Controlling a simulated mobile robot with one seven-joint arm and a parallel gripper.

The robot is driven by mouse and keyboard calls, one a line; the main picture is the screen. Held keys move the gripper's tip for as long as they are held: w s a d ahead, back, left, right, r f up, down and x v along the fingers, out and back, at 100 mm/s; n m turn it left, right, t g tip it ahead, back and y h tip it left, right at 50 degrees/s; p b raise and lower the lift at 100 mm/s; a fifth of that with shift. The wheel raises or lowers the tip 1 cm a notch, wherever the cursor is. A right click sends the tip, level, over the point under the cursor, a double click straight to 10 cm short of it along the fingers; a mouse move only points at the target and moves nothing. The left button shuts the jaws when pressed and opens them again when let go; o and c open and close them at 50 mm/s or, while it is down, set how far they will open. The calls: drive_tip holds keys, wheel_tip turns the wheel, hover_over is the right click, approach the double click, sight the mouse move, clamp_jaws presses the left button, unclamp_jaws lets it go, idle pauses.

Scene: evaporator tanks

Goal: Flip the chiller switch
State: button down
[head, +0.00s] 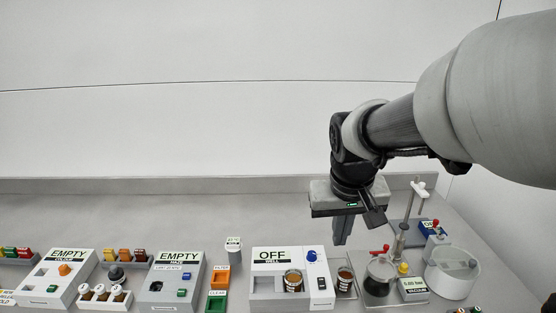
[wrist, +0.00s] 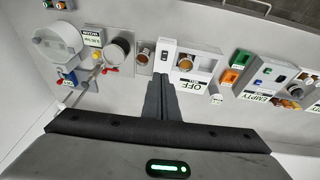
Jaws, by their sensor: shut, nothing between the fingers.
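My gripper (head: 339,242) is shut and empty, pointing down above the bench behind the white well box. In the wrist view its closed fingers (wrist: 160,78) reach toward that box. A small blue box (head: 431,229) with a partly hidden "O..." label and a red part on top stands at the back right, right of my gripper. It also shows at the left of the wrist view (wrist: 67,77). The well box (head: 265,283) reads "OFF" and carries a dark rocker switch (head: 322,283) below a blue knob (head: 311,256). I cannot tell for certain which control is the chiller switch.
A round white vessel (head: 452,273), a vacuum display (head: 414,289) and a stand with a thin upright rod (head: 405,226) crowd the right side. An amber beaker (head: 293,281) sits in the well box. Boxes marked "EMPTY" stand left. The rear bench is clear left of my gripper.

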drive_tip(key=g, duration=0.1)
hover_over(319, 278)
drive_tip(key=s, duration=0.3)
drive_tip(key=s+a+x, duration=0.1)
drive_tip(key=s+x, duration=0.1)
drive_tip(key=x, duration=0.7)
drive_tip(key=shift+w+d+y+b, duration=0.1)
drive_tip(key=shift+d+y+b, duration=0.1)
drive_tip(key=shift+y+b, duration=0.2)
drive_tip(key=x, duration=1.4)
drive_tip(key=shift+g, duration=0.3)
